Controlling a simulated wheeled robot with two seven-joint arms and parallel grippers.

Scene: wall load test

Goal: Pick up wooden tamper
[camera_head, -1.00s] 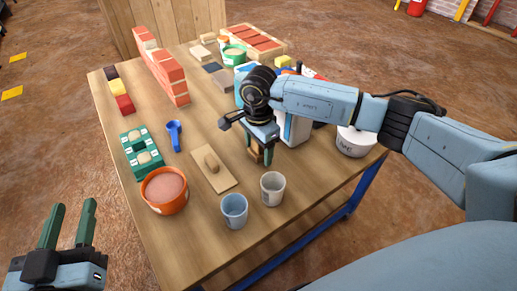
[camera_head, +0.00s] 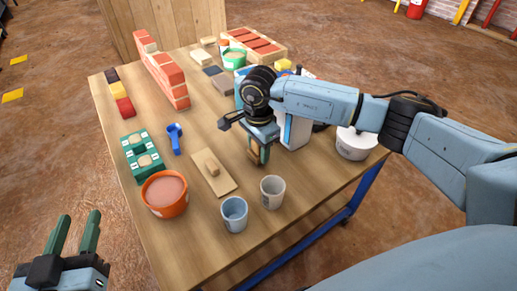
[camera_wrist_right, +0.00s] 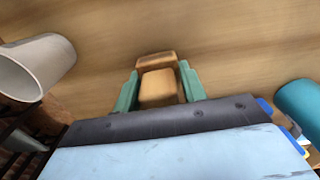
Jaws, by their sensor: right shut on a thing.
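The wooden tamper (camera_wrist_right: 158,85) is a small light-brown block with a wider piece at its far end, seen in the right wrist view. My right gripper (camera_wrist_right: 157,92) is shut on it, with one green finger at each side. In the head view the right gripper (camera_head: 260,152) points down at the table, and the tamper (camera_head: 253,151) is mostly hidden by the fingers. I cannot tell whether the tamper touches the table. My left gripper (camera_head: 77,233) is open and empty, off the table's left front corner.
A grey cup (camera_head: 272,191) and a blue cup (camera_head: 234,213) stand close in front of the right gripper. A wooden float (camera_head: 213,172) lies to its left. An orange bowl (camera_head: 165,194), a brick wall (camera_head: 160,68) and a white tub (camera_head: 355,143) stand on the table (camera_head: 190,245).

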